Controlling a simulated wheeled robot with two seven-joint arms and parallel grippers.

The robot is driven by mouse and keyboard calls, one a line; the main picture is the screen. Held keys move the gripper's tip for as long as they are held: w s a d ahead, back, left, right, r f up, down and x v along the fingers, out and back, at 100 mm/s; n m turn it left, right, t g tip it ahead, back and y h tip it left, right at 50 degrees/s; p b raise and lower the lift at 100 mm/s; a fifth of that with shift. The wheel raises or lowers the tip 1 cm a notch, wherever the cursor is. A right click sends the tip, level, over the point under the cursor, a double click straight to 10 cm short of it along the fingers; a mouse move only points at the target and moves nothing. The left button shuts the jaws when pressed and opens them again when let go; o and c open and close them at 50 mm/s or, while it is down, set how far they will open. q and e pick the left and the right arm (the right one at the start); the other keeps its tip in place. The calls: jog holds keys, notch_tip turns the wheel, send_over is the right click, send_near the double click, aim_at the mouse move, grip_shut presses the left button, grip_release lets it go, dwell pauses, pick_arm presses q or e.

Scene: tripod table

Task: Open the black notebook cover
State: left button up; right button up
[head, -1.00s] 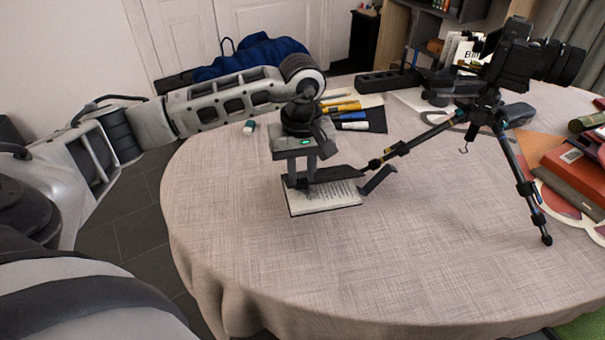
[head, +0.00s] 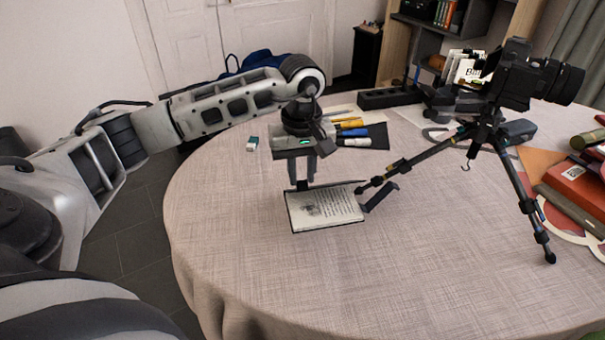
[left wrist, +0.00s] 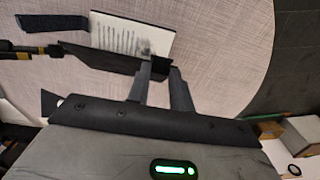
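The black notebook (head: 325,209) lies on the table with a page of print and a dark picture facing up. Its black cover (left wrist: 98,58) shows in the left wrist view as a dark strip along the page's near edge, raised and seen nearly edge-on. In the head view the cover is hardly visible behind the page. My left gripper (head: 306,172) points down at the notebook's far left edge. In the left wrist view its fingers (left wrist: 158,72) are apart, with the cover's end at their tips; firm contact cannot be told. My right gripper is out of view.
A camera (head: 520,75) stands on a tripod (head: 487,130), one leg reaching close to the notebook's right side. A dark bar (head: 380,197) lies beside that leg. Markers (head: 352,132) lie behind the gripper, books (head: 575,185) at right. The table's front is clear.

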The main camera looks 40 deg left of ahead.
pick_arm(q)
jog(key=shift+w+a+r, duration=0.45)
jog(key=shift+a+r, duration=0.05)
jog(key=shift+w+a+r, duration=0.35)
jog(key=shift+w+a, duration=0.05)
jog(key=shift+a, duration=0.05)
jog(key=shift+w+a+r, duration=0.15)
jog(key=shift+w+a, duration=0.05)
jog(key=shift+a, duration=0.05)
jog(key=shift+w+a+r, duration=0.4)
jog(key=shift+w+a, duration=0.3)
jog(key=shift+a, duration=0.05)
jog(key=shift+w+a, duration=0.1)
